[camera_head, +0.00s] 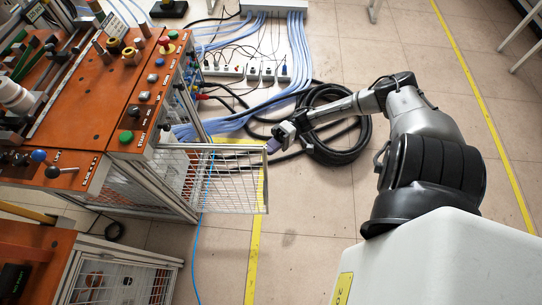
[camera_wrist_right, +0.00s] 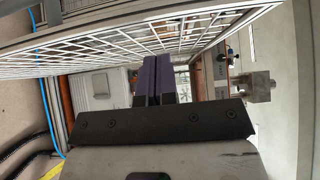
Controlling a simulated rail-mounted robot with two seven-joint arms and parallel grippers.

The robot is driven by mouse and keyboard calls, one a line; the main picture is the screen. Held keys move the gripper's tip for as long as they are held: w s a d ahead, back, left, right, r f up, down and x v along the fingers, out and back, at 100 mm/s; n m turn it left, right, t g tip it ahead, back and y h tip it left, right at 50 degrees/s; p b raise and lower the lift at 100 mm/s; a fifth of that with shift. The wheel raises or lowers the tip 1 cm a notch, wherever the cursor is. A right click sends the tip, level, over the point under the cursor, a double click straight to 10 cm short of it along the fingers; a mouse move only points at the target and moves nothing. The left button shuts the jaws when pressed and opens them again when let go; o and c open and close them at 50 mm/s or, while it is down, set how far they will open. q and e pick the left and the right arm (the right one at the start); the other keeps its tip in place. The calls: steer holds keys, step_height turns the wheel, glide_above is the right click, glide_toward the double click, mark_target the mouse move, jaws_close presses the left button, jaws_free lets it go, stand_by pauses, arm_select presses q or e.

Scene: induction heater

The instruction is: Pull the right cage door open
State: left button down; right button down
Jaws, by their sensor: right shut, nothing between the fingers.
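The right cage door (camera_head: 237,180) is a white wire-mesh panel in a metal frame. In the head view it stands swung out from the side of the orange-topped cabinet (camera_head: 92,105), over the floor. My right gripper (camera_head: 272,146) is beside the door's far outer end, with its purple fingers shut and empty. In the right wrist view the fingers (camera_wrist_right: 158,80) point towards the cabinet, and the mesh door (camera_wrist_right: 110,48) crosses the upper part of the picture close to them. I cannot tell whether they touch the mesh. My left gripper is not in view.
A coiled black hose (camera_head: 335,125) and blue cables (camera_head: 297,60) lie on the floor beyond the door. A second orange-topped cabinet (camera_head: 30,250) stands at lower left. Yellow floor lines (camera_head: 254,250) pass near the door. The tiled floor in front of the door is mostly clear.

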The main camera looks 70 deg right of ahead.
mark_target(262, 165)
steer(key=shift+s+a, duration=0.35)
steer(key=shift+a, duration=0.3)
steer(key=shift+s+a, duration=0.3)
steer(key=shift+a, duration=0.3)
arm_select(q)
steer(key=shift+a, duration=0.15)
arm_select(e)
steer(key=shift+a, duration=0.3)
